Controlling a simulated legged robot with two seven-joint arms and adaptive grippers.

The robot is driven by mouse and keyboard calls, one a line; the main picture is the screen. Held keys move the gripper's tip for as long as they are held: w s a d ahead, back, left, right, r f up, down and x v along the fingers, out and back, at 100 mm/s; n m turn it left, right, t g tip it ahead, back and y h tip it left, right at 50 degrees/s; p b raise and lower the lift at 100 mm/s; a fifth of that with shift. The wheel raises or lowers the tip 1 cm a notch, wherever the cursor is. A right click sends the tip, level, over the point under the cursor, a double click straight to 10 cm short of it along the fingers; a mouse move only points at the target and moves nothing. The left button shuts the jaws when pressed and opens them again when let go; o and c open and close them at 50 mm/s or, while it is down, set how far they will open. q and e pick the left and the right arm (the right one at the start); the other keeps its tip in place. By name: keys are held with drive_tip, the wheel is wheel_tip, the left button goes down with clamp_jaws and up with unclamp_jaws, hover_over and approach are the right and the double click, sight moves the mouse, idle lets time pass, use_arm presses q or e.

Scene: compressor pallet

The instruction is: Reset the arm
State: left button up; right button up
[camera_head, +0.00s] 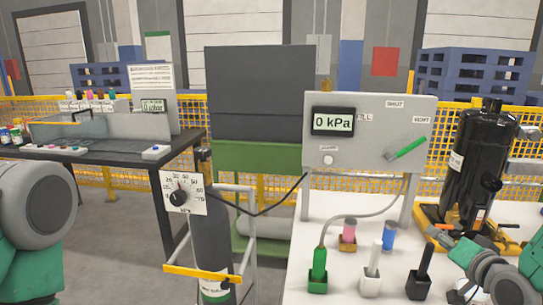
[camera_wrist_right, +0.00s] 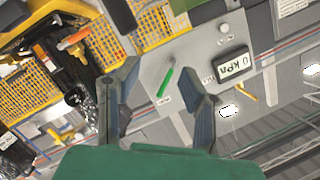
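My right arm comes in at the lower right of the head view, with its gripper (camera_head: 456,246) in front of the black compressor (camera_head: 475,160) and its yellow base. In the right wrist view the right gripper (camera_wrist_right: 168,80) is open, its two fingers apart with nothing between them. The grey panel (camera_wrist_right: 185,55) with its green lever (camera_wrist_right: 165,82) shows behind the gap. My left arm (camera_head: 40,205) shows only as a grey and green joint at the left edge of the head view; its gripper is out of view.
The white table (camera_head: 335,220) holds several coloured fittings, including a green one (camera_head: 318,270) joined to a hose. The panel's display (camera_head: 333,121) reads 0 kPa. A gas cylinder (camera_head: 210,240) with a dial stands left of the table. A dark bench (camera_head: 110,152) stands farther left.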

drive_tip(key=s+a+f+n+g, duration=0.1)
drive_tip(key=s+a+f+g, duration=0.15)
drive_tip(key=f, duration=0.25)
drive_tip(key=s+a+f+n+g+y, duration=0.1)
drive_tip(key=s+a+f+n+g, duration=0.1)
drive_tip(key=s+a+f, duration=0.3)
drive_tip(key=s+a+f+n+g, duration=0.1)
drive_tip(key=s+f+g, duration=0.15)
drive_tip(key=f, duration=0.35)
drive_tip(key=s+a+f+n+g, duration=0.2)
drive_tip(key=s+a+f+g, duration=0.1)
drive_tip(key=s, duration=0.8)
drive_tip(key=s+a+f+n+g, duration=0.2)
drive_tip(key=s+f+g, duration=0.2)
drive_tip(key=s+f, duration=0.3)
drive_tip(key=s, duration=0.5)
drive_tip(key=shift+s+a+f+n+g, duration=0.3)
drive_tip(key=shift+a+f+g, duration=0.1)
drive_tip(key=shift+w, duration=0.15)
idle(1.2)
